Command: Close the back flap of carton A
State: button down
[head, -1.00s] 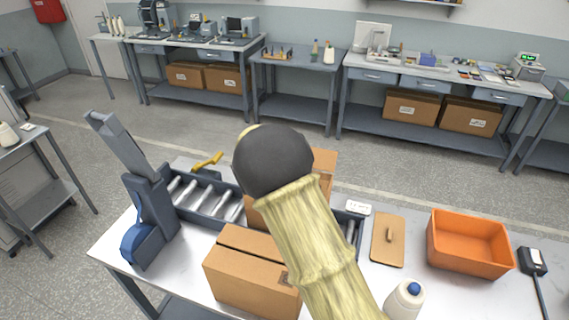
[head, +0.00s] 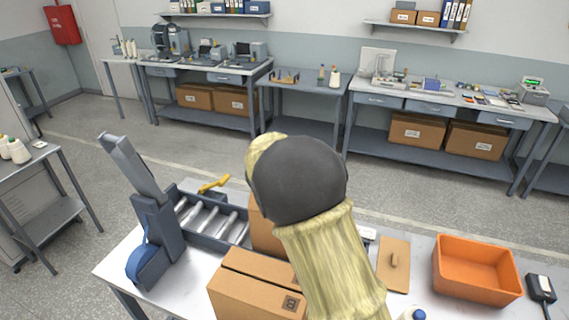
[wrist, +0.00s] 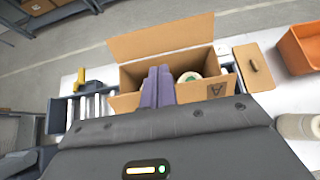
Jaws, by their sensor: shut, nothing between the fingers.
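Carton A (wrist: 216,90) stands open in the wrist view, with a dark letter mark on its near face. Its back flap (wrist: 160,38) stands up and leans away from the opening. A pale roll (wrist: 188,77) shows inside at the right. My gripper (wrist: 157,72) is shut and empty; its purple fingers overlap the carton's opening, in front of the back flap and apart from it in the picture. Whether the fingertips are inside the carton is hard to tell. In the head view my arm hides the gripper and most of carton A (head: 264,235).
A closed carton (head: 258,285) sits in front of carton A. A roller conveyor (head: 215,222) with a grey upright post (head: 150,210) is at the left. A wooden lid with a handle (head: 394,262) and an orange bin (head: 478,268) are at the right.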

jog(key=r, duration=0.3)
jog(key=a+r, duration=0.1)
jog(key=shift+s+r, duration=0.35)
jog(key=shift+s, duration=0.05)
jog(key=s+d+f+m+g+y+b, duration=0.1)
jog(key=s+d+f+m+g+b, duration=0.15)
jog(key=s+d+f+m, duration=0.4)
jog(key=s+d+f+m+g+b, duration=0.1)
jog(key=s+d+f+m+g, duration=0.2)
jog(key=s+d+m, duration=0.5)
jog(key=s+d+f+m+g+y+b, duration=0.1)
jog(key=s+f+m, duration=0.2)
jog(key=s+m, duration=0.5)
jog(key=s+d+f+m+g+y+b, duration=0.1)
jog(key=s+d+f+m, duration=0.1)
jog(key=s+m, duration=0.6)
jog(key=shift+f+m+y+b, duration=0.35)
jog(key=shift+f+m, duration=0.3)
jog(key=shift+m, duration=0.3)
